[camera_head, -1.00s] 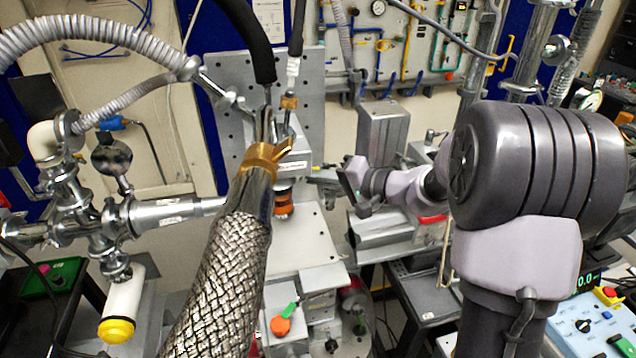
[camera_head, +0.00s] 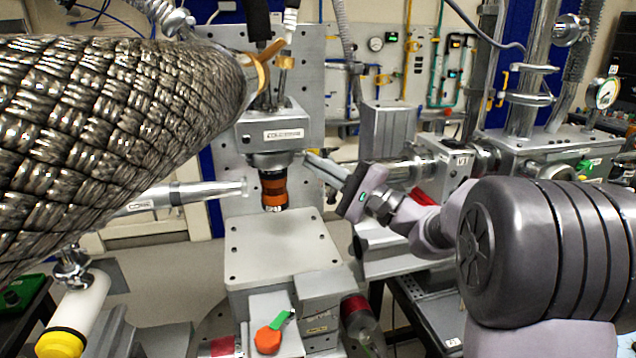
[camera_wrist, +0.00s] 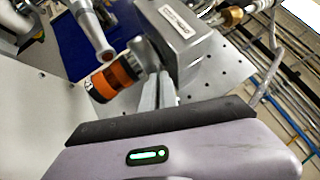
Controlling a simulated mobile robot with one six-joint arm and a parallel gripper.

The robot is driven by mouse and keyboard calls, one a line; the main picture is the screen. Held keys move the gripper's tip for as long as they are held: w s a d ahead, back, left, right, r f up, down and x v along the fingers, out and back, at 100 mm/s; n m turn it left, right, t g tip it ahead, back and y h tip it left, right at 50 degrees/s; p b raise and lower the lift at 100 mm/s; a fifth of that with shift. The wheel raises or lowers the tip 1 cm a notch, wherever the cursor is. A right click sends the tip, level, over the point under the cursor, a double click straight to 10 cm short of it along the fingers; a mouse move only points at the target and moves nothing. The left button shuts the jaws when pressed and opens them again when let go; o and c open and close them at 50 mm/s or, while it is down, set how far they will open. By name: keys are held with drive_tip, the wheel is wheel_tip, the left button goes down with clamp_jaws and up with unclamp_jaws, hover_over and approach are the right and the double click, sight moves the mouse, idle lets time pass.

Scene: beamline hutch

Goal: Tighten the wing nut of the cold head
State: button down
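The cold head (camera_head: 270,133) is a grey labelled block with an orange and black banded cylinder (camera_head: 273,189) below it, hanging over a pale plate. The block (camera_wrist: 180,40) and the banded cylinder (camera_wrist: 112,80) also show in the wrist view. A brass fitting (camera_head: 262,72) with a projecting wing sits above the block. I cannot make out a wing nut for certain. My gripper (camera_head: 312,160) comes from the right, its grey fingers pointing at the cold head's lower right side. In the wrist view the fingers (camera_wrist: 159,88) lie close together; whether they touch or grip anything is hidden.
A thick braided hose (camera_head: 110,120) crosses the upper left close to my head camera. A metal pipe (camera_head: 185,193) points at the cold head from the left. The pale plate (camera_head: 285,250) below is bare. Grey equipment (camera_head: 388,130) stands behind my gripper.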

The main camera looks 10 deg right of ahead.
drive_tip(key=shift+a+f+m+t+b, duration=0.1)
drive_tip(key=shift+f+m+t+b, duration=0.15)
drive_tip(key=shift+m+t+b, duration=0.35)
drive_tip(key=c, duration=1.9)
unclamp_jaws()
drive_tip(key=shift+r, duration=0.1)
drive_tip(key=shift+s, duration=0.1)
drive_tip(key=v, duration=1.7)
drive_tip(key=shift+s+b, duration=0.1)
drive_tip(key=shift+b, duration=0.25)
